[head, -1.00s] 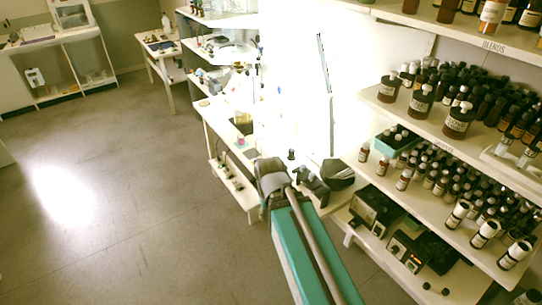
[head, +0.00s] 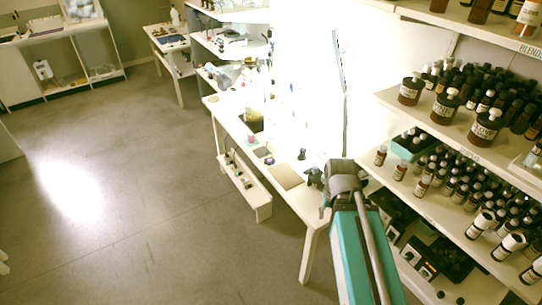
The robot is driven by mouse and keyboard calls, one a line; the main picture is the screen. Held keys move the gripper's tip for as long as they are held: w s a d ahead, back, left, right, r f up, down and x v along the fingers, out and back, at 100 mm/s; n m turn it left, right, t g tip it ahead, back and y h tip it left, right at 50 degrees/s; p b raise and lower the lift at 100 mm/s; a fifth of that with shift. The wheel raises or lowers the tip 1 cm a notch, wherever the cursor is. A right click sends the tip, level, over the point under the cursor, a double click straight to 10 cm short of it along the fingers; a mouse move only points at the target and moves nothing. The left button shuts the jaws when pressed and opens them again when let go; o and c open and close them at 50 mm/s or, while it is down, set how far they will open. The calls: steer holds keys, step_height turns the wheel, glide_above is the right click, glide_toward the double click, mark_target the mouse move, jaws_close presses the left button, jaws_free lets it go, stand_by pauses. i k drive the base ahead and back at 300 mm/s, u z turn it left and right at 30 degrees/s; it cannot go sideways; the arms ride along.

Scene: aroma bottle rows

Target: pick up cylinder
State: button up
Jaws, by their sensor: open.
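I cannot tell for certain which thing is the cylinder. A small dark upright object (head: 302,154) stands towards the near end of the white bench (head: 285,200). A pink and teal item (head: 251,139) and a yellowish vessel (head: 252,115) stand further back on it. My gripper (head: 314,178) shows as a small dark shape at the near right end of the bench, just left of my wrist. It is open, and I see nothing held in it. My wrist and arm hide part of that end.
Shelves at the right hold many dark bottles (head: 486,127), with the lower shelf edge (head: 455,230) close to my arm. A flat brown pad (head: 286,177) lies on the bench. A low rack (head: 240,180) sits under its front edge. The floor (head: 130,220) at left is clear.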

mark_target(269, 160)
steer(key=z, duration=0.1)
steer(key=i, duration=1)
steer(key=u, duration=0.05)
